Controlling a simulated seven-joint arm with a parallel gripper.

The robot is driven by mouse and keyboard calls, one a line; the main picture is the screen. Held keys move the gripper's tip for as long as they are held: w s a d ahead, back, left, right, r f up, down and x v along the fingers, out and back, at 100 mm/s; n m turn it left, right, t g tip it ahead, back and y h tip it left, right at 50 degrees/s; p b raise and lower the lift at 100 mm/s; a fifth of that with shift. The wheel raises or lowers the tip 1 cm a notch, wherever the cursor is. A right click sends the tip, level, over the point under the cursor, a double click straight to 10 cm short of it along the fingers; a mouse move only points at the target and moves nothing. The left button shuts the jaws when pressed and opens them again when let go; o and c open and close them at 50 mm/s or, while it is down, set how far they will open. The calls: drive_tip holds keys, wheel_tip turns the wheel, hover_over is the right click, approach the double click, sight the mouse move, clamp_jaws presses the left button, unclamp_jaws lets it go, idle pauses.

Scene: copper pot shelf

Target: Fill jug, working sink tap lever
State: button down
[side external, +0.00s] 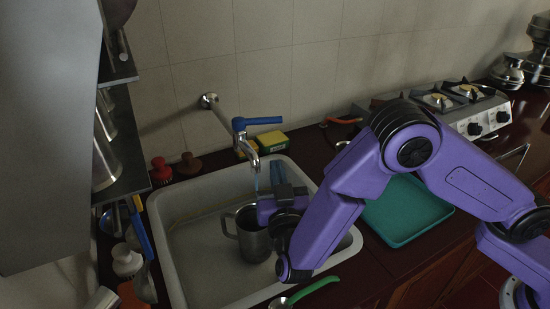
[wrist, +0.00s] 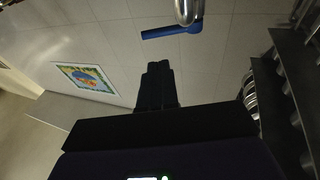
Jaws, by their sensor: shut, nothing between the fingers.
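The metal jug (side external: 252,238) stands upright in the white sink (side external: 193,268), below the tap, its handle to the left. The wall tap (side external: 246,146) has a blue lever (side external: 263,120) pointing right. A thin bluish streak, which looks like water, hangs below the spout towards the jug. My gripper (side external: 278,168) is shut and empty, fingers pointing up, right of the streak and below the lever, apart from it. My arm hides part of the jug's right side. The wrist view shows the shut fingers (wrist: 157,72) below the blue lever (wrist: 171,31) and tap spout (wrist: 187,10).
A yellow-green sponge (side external: 273,140) lies behind the sink. A teal tray (side external: 405,208) and a stove (side external: 468,108) are to the right. A green-handled utensil (side external: 313,290) lies at the front rim. A metal shelf (side external: 122,160) rises at left, with brushes below it.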

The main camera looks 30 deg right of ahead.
sight(271, 123)
drive_tip(key=x, duration=1.2)
drive_tip(key=shift+w+d+r, duration=0.1)
drive_tip(key=shift+w, duration=0.25)
drive_tip(key=shift+w+d+n+t+y, duration=0.2)
drive_tip(key=shift+n+y, duration=0.25)
drive_tip(key=shift+y, duration=0.3)
drive_tip(key=shift+w+d+n+t+y, duration=0.15)
drive_tip(key=shift+w+d+n+y, duration=0.2)
drive_tip(key=shift+y, duration=0.45)
drive_tip(key=shift+w+d+n+t+y, duration=0.2)
drive_tip(key=shift+n+y, duration=0.3)
drive_tip(key=shift+y, duration=0.25)
drive_tip(key=shift+w+d+y, duration=0.25)
drive_tip(key=shift+w+y, duration=0.05)
drive_tip(key=shift+w, duration=0.1)
drive_tip(key=d+v, duration=0.1)
drive_tip(key=v, duration=1.3)
drive_tip(key=shift+s+d, duration=0.1)
